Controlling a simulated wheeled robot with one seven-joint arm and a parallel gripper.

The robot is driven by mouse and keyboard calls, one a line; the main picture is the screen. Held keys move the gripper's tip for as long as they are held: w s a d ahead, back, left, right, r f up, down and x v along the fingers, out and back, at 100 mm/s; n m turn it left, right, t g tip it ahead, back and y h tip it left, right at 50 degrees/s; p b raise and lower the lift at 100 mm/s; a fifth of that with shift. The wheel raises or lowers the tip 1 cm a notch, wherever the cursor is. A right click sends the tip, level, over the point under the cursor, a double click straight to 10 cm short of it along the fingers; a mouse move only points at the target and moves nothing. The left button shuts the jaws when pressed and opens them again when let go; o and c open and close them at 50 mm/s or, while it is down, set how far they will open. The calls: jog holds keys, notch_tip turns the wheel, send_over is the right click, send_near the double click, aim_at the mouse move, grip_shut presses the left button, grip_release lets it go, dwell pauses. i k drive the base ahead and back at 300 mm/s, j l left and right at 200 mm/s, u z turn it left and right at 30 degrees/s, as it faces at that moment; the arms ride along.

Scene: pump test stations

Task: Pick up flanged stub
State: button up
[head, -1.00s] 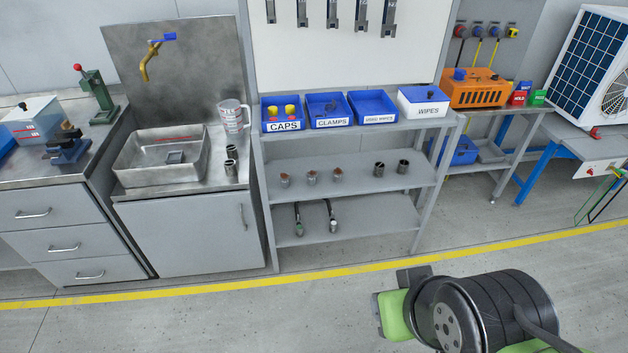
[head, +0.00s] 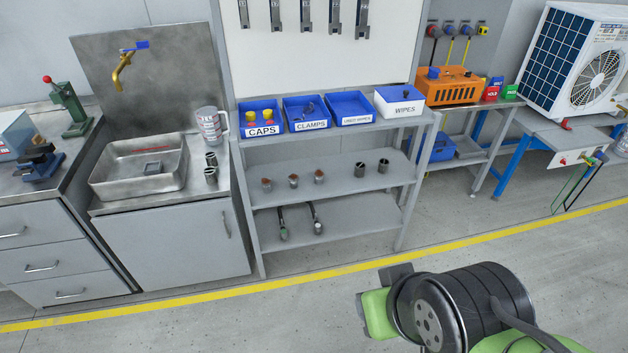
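Two more metal cylinders, a rear one (head: 211,159) and a front one (head: 211,176), stand on the sink counter. Flanges are too small to make out, so I cannot tell which is the flanged stub. My arm shows at the lower right, well in front of the shelves; no gripper fingers show.
Blue bins of caps (head: 261,130), clamps (head: 311,125) and used wipes (head: 357,119) and a wipes box (head: 400,109) fill the top shelf. Two tools (head: 315,217) lie on the bottom shelf. A sink (head: 140,185) stands left. The floor before the shelves is clear.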

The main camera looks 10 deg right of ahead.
aim_at(292, 178)
jog(key=i+j+u, duration=0.1)
jog(key=i+j, duration=0.35)
jog(key=i+j+u, duration=0.1)
jog(key=i+j, duration=0.25)
jog(key=i+j+u, duration=0.1)
jog(key=i+j, duration=0.25)
jog(key=i, duration=0.2)
jog(key=i+j+u, duration=0.1)
jog(key=i+j, duration=0.25)
jog(key=i, duration=0.15)
